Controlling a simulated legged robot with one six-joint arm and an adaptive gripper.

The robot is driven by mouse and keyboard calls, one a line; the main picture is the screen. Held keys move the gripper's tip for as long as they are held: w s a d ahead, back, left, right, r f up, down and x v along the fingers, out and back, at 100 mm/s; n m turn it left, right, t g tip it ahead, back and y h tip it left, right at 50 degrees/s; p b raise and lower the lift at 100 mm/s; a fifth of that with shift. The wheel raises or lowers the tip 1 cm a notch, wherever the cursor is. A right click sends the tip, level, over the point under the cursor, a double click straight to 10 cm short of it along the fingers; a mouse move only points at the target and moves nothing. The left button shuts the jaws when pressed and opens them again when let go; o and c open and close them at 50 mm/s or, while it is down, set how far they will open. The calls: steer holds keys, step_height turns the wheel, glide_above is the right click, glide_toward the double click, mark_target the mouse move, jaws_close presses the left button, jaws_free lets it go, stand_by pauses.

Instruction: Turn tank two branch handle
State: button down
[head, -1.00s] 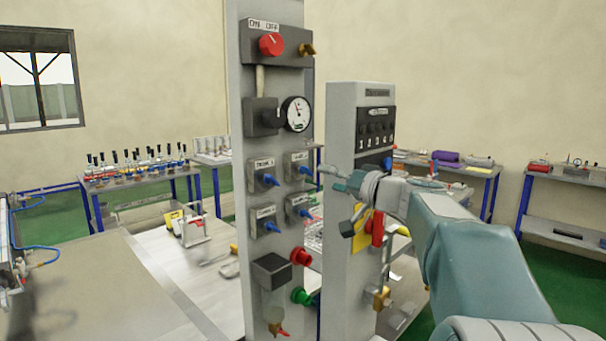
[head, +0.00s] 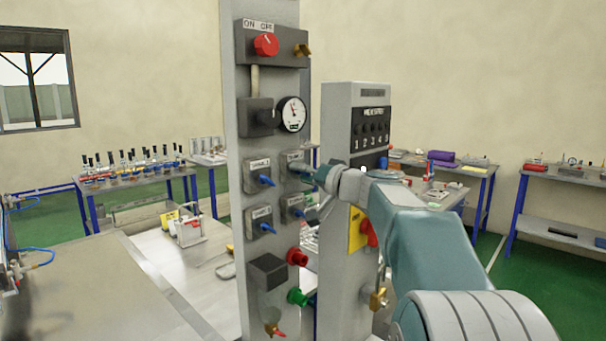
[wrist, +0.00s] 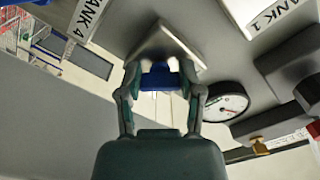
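The tank two valve block (head: 289,160) is the upper right of the 2x2 group on the grey panel; my gripper (head: 310,172) is right at it and covers its blue handle. In the wrist view, the blue handle (wrist: 160,80) sits between the two fingertips of my gripper (wrist: 161,76), with the grey valve block (wrist: 168,47) behind. The fingers flank the handle closely; I cannot tell whether they press on it. The labels TANK 4 (wrist: 86,15) and TANK 1 (wrist: 271,12) lie to either side. The tank two label does not show readably.
Blue handles for tank one (head: 266,181), tank three (head: 267,228) and tank four (head: 298,213) are close by. A gauge (head: 292,114) is above, and red (head: 297,257) and green (head: 297,297) fittings are below. A second grey post (head: 340,260) stands close to my arm.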

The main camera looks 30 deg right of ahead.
steer(key=shift+f+m, duration=0.1)
steer(key=shift+m, duration=0.2)
steer(key=m, duration=0.3)
steer(key=shift+m, duration=0.4)
steer(key=m, duration=1.3)
steer(key=shift+f+m, duration=0.1)
steer(key=shift+m, duration=0.2)
steer(key=shift+c, duration=1.2)
jaws_free()
